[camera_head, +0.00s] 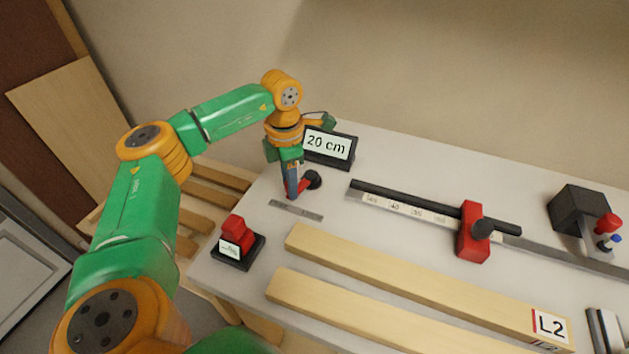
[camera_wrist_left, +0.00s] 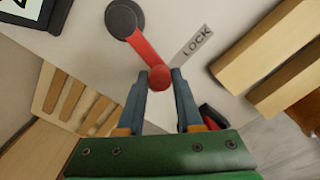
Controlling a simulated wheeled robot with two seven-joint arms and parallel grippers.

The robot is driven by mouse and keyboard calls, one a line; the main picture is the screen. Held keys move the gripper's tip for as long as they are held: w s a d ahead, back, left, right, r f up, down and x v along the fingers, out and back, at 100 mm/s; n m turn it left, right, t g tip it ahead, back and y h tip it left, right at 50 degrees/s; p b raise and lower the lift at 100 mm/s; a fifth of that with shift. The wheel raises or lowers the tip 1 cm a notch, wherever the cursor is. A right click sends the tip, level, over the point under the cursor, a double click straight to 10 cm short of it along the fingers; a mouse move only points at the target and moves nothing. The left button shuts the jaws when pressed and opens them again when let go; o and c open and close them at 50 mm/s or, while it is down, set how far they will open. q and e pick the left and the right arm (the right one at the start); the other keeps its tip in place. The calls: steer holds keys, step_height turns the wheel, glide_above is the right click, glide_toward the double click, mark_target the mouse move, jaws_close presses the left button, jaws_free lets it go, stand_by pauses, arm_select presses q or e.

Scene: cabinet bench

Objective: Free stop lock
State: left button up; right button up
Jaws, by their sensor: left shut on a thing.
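The lock lever is a red arm (camera_wrist_left: 141,49) with a round red knob (camera_wrist_left: 160,77) at one end and a black round pivot (camera_wrist_left: 124,18) at the other. My left gripper (camera_wrist_left: 161,74) is shut on the red knob, with its blue fingers on either side. In the head view the left gripper (camera_head: 291,194) points down at the bench and partly hides the lever. A metal strip marked LOCK (camera_wrist_left: 191,46) lies beside the lever, to its right in the wrist view. A red stop block (camera_head: 473,232) with a black knob sits on the scaled rail (camera_head: 400,208). My right gripper is not in view.
A black sign reading "20 cm" (camera_head: 329,147) stands close behind the left gripper. A red block on a black base (camera_head: 238,243) is at the left front edge. Two wooden boards (camera_head: 400,282) lie in front, one marked L2. A black box (camera_head: 577,211) stands at the right.

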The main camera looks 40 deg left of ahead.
arm_select(q)
steer(key=shift+w+a, duration=0.15)
steer(key=shift+a, duration=0.85)
steer(key=shift+w+a+p, duration=0.15)
steer(key=shift+a+p, duration=0.25)
steer(key=shift+p, duration=0.15)
steer(key=o, duration=0.8)
step_height(320, 180, up, 9)
steer(key=p, duration=0.9)
